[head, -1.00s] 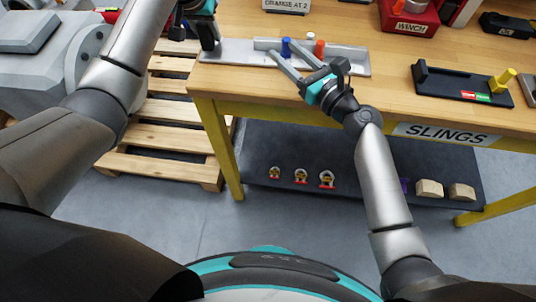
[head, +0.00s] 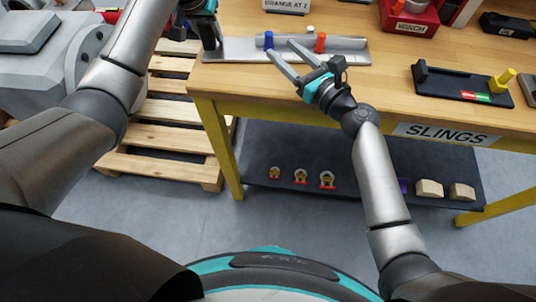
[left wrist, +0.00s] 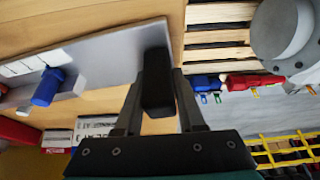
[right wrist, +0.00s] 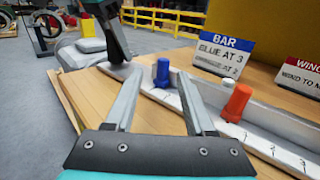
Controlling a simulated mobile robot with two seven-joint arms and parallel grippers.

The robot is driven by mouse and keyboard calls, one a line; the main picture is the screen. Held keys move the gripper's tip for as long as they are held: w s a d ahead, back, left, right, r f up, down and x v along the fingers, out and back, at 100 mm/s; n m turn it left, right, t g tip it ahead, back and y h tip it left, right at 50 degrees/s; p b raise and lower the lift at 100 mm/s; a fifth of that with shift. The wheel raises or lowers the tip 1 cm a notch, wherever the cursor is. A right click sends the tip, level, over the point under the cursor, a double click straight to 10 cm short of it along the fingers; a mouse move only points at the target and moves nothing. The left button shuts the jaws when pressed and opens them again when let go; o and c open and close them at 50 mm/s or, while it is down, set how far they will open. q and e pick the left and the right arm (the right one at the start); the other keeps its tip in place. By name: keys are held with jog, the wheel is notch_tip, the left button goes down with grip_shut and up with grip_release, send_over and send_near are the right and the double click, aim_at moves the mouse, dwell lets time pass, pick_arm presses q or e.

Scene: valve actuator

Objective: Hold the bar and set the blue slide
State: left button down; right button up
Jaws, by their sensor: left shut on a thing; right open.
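The pale grey metal bar (head: 235,50) lies near the front edge of the wooden table. It carries a blue slide (head: 268,41), an orange slide (head: 320,42) and a small white peg (head: 310,30). My left gripper (head: 203,22) is shut on the black upright block (left wrist: 157,80) at the bar's left end. My right gripper (head: 280,48) is open, its fingertips close to the blue slide. In the right wrist view the blue slide (right wrist: 162,72) shows beyond and between the fingertips; I cannot tell whether they touch it. Part of the bar's scale is hidden.
A sign reading BAR, BLUE AT 3 (right wrist: 222,50) stands behind the bar. A red winch box (head: 408,15) is at the back right. A black tray with a yellow post (head: 502,79) is to the right. Bare table lies between it and my right gripper.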

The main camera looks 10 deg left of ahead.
jog(key=v, duration=0.7)
jog(key=shift+s, duration=0.1)
jog(key=s+a+f+g+y, duration=0.1)
jog(key=s+a+f, duration=0.1)
jog(key=s+f, duration=0.35)
jog(key=s+a+f+n+g+h, duration=0.1)
jog(key=f+n+g, duration=0.3)
jog(key=f, duration=0.4)
jog(key=s+a+f+n+g+h, duration=0.1)
jog(key=s+a+f+n+g, duration=0.2)
jog(key=f, duration=0.5)
jog(key=shift+s+a+f+n+g, duration=0.3)
jog(key=shift+s+n+g, duration=0.7)
jog(key=shift+n, duration=0.8)
jog(key=shift+w+r, duration=0.1)
jog(key=shift+w, duration=0.05)
